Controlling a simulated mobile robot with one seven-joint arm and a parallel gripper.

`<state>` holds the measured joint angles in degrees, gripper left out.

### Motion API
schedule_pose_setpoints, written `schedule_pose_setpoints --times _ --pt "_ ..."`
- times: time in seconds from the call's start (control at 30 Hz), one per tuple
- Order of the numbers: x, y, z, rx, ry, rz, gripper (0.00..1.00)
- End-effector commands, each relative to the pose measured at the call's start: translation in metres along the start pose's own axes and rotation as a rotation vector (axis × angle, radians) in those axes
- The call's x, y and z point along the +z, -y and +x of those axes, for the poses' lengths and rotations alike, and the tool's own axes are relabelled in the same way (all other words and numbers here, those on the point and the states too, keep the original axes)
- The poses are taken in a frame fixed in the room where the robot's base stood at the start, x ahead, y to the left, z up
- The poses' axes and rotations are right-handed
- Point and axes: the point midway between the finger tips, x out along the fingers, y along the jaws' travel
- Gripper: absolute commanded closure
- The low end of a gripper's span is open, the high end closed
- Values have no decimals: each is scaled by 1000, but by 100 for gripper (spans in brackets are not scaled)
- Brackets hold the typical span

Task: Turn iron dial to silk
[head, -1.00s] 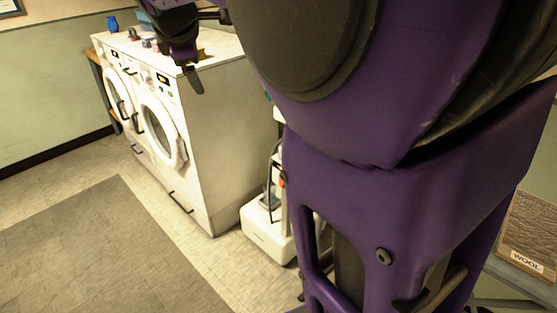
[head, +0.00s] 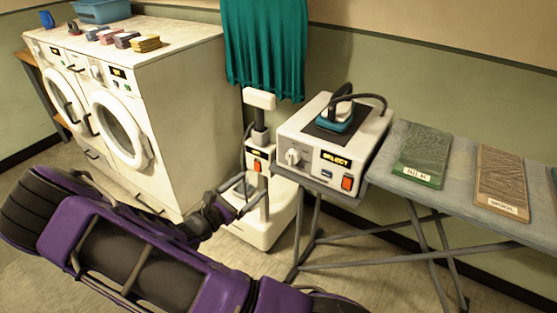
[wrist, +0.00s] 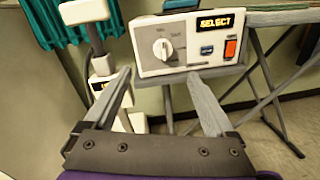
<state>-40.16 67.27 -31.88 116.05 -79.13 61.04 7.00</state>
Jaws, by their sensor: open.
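The iron station (head: 362,137) is a white box with a lit SELECT display (head: 336,160), a red switch (head: 347,183) and a blue button. Its white dial (head: 293,157) is on the left of the front face; the dial also shows in the wrist view (wrist: 162,48), where its marks are too small to read. A blue iron (head: 337,116) rests on top. My gripper (wrist: 165,95) is open and empty, its fingers spread below and in front of the dial, apart from it. In the head view my gripper (head: 232,208) is low, left of the station.
A white steamer (head: 262,215) stands left of the station, under a teal curtain (head: 265,45). An ironing board (head: 455,212) on the right carries a green SILK cloth (head: 423,155) and a brown cloth (head: 501,180). White washers (head: 175,70) stand at the left.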

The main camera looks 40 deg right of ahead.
Motion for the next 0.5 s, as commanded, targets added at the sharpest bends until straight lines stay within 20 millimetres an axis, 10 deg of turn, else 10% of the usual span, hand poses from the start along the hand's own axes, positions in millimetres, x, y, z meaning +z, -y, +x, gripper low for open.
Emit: schedule_pose_setpoints --times 0.5 --pt "-11 12 74 6 6 -22 10"
